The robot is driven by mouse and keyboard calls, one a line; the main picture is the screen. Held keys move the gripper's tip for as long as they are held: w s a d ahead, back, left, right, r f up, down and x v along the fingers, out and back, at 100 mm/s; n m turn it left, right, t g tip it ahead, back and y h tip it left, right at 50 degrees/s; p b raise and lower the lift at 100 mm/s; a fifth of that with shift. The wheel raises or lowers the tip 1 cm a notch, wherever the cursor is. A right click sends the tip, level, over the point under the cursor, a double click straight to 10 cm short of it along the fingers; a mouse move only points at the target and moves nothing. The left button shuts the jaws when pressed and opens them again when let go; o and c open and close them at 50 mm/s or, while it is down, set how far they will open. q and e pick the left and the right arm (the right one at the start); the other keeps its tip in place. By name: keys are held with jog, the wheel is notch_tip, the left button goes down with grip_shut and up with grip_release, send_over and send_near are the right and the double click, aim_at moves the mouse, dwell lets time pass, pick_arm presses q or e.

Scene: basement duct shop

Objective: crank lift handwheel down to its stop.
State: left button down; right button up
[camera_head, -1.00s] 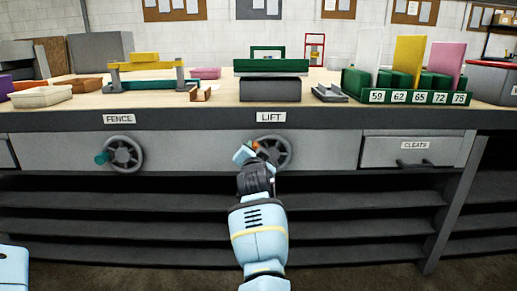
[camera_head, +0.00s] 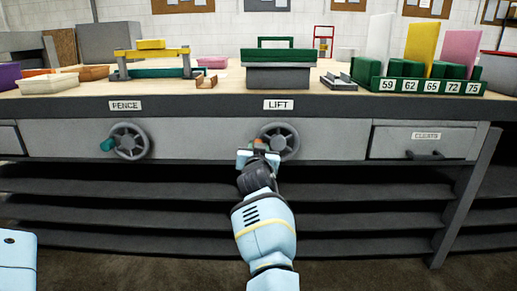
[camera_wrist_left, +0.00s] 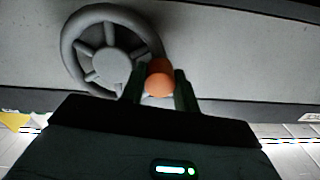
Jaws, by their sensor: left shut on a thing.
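The lift handwheel (camera_head: 293,142) is a grey spoked wheel on the bench front under the LIFT label (camera_head: 278,105). In the left wrist view the wheel (camera_wrist_left: 72,50) shows its hub and rim. Its orange knob (camera_wrist_left: 159,84) sits between the two dark fingers of my left gripper (camera_wrist_left: 160,88), which is shut on it. In the head view my left gripper (camera_head: 258,150) is at the wheel's left side and covers part of the rim. Above, on the bench, the lift unit (camera_head: 278,76) has a grey block below a green plate and frame. My right gripper is not in view.
A second handwheel (camera_head: 129,141) with a teal knob sits left under the FENCE label (camera_head: 125,105). A CLEATS drawer (camera_head: 420,143) is to the right. Dark open shelves (camera_head: 120,215) lie below. A green numbered rack (camera_head: 425,87) stands on the bench.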

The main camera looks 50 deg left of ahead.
pick_arm(q)
jog(key=shift+f, duration=0.15)
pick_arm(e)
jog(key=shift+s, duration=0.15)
pick_arm(q)
jog(key=c, duration=1.3)
grip_release()
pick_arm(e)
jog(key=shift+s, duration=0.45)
